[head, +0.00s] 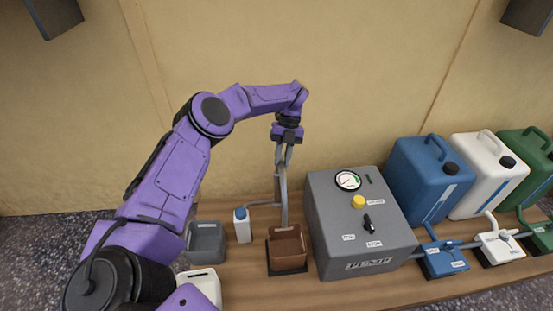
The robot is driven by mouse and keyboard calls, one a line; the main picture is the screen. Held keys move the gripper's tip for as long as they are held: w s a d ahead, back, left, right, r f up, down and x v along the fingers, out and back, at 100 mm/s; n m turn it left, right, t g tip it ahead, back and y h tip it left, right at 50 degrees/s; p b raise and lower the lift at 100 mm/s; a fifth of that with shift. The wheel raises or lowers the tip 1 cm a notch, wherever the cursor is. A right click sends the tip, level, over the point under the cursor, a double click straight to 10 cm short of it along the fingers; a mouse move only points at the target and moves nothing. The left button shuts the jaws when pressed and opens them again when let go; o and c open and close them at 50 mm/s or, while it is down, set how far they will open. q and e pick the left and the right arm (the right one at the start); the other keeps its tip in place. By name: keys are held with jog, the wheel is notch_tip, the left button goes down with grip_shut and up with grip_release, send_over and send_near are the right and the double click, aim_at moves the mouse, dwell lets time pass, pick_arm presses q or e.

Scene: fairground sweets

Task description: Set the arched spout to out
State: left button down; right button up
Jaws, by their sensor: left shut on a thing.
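The arched spout (284,206) is a grey pipe that stands upright to the left of the pump box, over a brown square container (286,243). My left gripper (284,160) reaches in from above and is shut on the upper part of the spout. The fingers partly hide the top of the arch, and I cannot read any position label for the spout. My right gripper is not in view.
The grey pump box (330,245) has a gauge, a yellow button and a black knob. Blue (415,180), white (474,175) and green (520,152) jerrycans stand at right. A small white bottle (242,228) and grey bin (207,243) stand left.

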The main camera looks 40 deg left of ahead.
pick_arm(q)
jog(key=shift+w+d+n, duration=0.2)
jog(key=shift+d+n, duration=0.05)
jog(key=shift+n, duration=0.05)
jog(key=shift+r, duration=0.1)
jog(key=c, duration=1)
grip_release()
jog(key=shift+w+d, duration=0.1)
jog(key=shift+w, duration=0.05)
